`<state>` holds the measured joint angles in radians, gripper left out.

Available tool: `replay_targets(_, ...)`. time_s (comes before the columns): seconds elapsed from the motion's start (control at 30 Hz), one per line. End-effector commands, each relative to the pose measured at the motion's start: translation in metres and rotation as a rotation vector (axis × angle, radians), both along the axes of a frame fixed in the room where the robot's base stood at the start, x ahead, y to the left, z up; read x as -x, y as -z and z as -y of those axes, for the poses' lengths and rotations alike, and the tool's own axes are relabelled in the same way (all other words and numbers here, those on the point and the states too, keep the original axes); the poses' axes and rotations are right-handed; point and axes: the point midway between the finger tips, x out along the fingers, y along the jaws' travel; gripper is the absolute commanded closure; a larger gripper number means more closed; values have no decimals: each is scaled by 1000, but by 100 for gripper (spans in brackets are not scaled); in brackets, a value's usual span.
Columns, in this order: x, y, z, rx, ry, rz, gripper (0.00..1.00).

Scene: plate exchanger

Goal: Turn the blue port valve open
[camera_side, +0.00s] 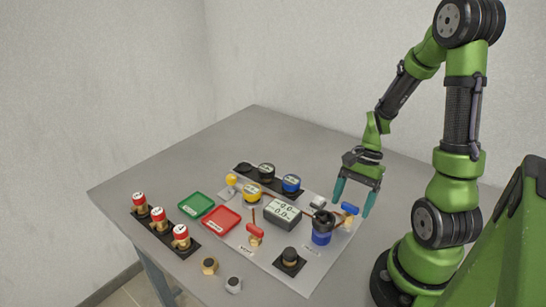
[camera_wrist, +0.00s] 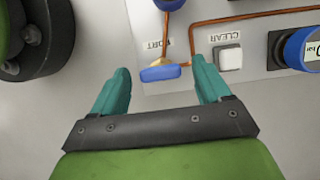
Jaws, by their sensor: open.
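The blue port valve has a blue bar handle (camera_side: 349,208) on a brass body, at the right edge of the white panel in the side view. In the wrist view the blue handle (camera_wrist: 160,73) lies crosswise, beside a label reading PORT. My gripper (camera_side: 353,206) points down over this spot with teal fingers apart. In the wrist view the handle lies between the two fingers of my gripper (camera_wrist: 161,67), with a gap on each side. I cannot tell the height of the fingertips over the handle.
A CLEAR button (camera_wrist: 228,57) and a blue-and-black regulator (camera_side: 321,230) stand close by. The panel also holds a display (camera_side: 283,212), a red-handled valve (camera_side: 255,234) and a black knob (camera_side: 289,255). Green (camera_side: 195,205) and red (camera_side: 221,219) trays lie left. The table's far side is clear.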

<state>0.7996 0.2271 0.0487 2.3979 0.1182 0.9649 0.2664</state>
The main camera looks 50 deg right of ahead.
Motion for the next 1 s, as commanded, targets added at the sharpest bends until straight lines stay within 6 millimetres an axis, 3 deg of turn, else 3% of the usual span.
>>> replay_targets(0.2, 0, 0, 0, 0, 0, 0, 26)
replay_targets(0.57, 0, 0, 0, 0, 0, 0, 79)
replay_targets(1.0, -1, 0, 0, -1, -115, 0, 79)
